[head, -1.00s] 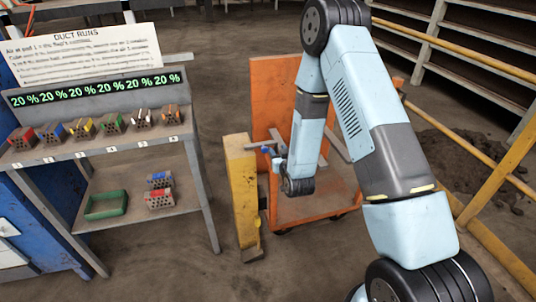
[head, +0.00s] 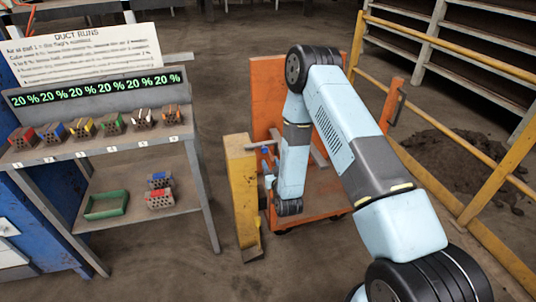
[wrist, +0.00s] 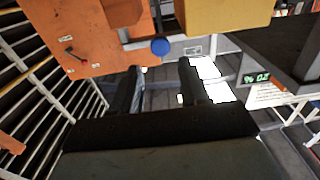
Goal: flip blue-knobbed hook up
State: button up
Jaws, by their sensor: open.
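The blue knob (head: 265,150) of the hook shows in the head view, beside the top of the yellow post (head: 241,190) and in front of the orange cart (head: 268,90). In the wrist view the blue knob (wrist: 160,47) is close, just beyond the fingertips and roughly centred between them, with a pale bar at its left. My gripper (wrist: 156,72) is open, its two dark fingers apart and nothing seen between them. In the head view my arm's end is low beside the post, and the fingers are hard to make out. The hook's exact tilt is unclear.
A shelf bench (head: 95,155) with several small coloured hollow bricks, a green tray (head: 106,204) and a percent display (head: 100,88) stands at left. Yellow railing (head: 490,185) and a dirt heap (head: 455,165) are at right. Floor between bench and post is clear.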

aim_at(265, 151)
jog(key=x, duration=0.7)
jog(key=shift+w+a, duration=0.1)
jog(key=shift+w, duration=0.25)
jog(key=shift+c, duration=0.2)
grip_shut()
jog(key=shift+d+f, duration=0.1)
jog(key=shift+d, duration=0.1)
jog(key=shift+a, duration=0.15)
